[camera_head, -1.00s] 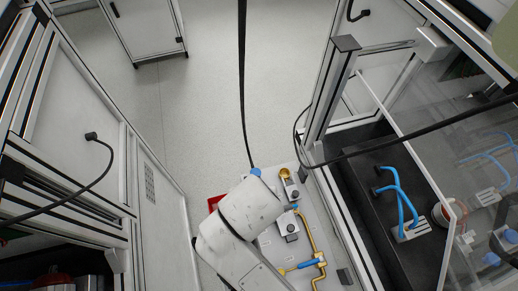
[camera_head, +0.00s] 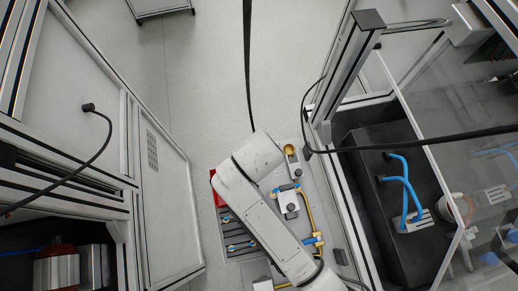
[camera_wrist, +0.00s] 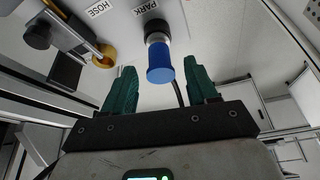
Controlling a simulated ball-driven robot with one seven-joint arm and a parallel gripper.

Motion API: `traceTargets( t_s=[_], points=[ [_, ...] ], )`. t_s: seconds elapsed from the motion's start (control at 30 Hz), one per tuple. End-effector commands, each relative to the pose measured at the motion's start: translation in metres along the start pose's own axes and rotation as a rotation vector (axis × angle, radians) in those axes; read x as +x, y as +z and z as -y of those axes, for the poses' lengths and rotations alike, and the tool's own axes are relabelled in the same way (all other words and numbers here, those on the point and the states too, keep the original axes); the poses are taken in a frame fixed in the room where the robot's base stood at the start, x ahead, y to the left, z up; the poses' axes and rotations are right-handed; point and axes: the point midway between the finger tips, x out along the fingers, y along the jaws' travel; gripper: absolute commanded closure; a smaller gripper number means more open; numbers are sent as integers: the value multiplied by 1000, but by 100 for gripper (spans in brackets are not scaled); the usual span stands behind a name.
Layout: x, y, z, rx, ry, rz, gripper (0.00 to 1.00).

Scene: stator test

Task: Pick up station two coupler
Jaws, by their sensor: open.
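In the wrist view, a blue cylindrical coupler (camera_wrist: 160,66) with a pale metal neck hangs from a dark round fitting (camera_wrist: 157,28) by the PARK label (camera_wrist: 146,5). I cannot read which station it belongs to. My gripper (camera_wrist: 163,70) is open, with one green finger on each side of the coupler in the picture. I cannot tell whether the coupler is between the fingers in depth; no contact shows. In the head view my arm hides the gripper. Blue fittings (camera_head: 286,187) and (camera_head: 312,240) show on the grey panel (camera_head: 318,210).
A brass ring (camera_wrist: 104,57) sits beside the HOSE label (camera_wrist: 99,8). A red-edged tray (camera_head: 213,190) with dark slots lies left of my arm. A framed enclosure (camera_head: 400,110) with blue hoses (camera_head: 405,190) stands right, a cabinet (camera_head: 150,180) left.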

Motion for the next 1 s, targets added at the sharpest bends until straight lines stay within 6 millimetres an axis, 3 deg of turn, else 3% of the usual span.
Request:
traceTargets(
  t_s=[0.2,0.5,1.0],
  points=[
    [27,0,0,0,0,1,42],
    [31,-1,0,1,-2,-1,42],
    [31,0,0,0,-1,0,90]
  ],
)
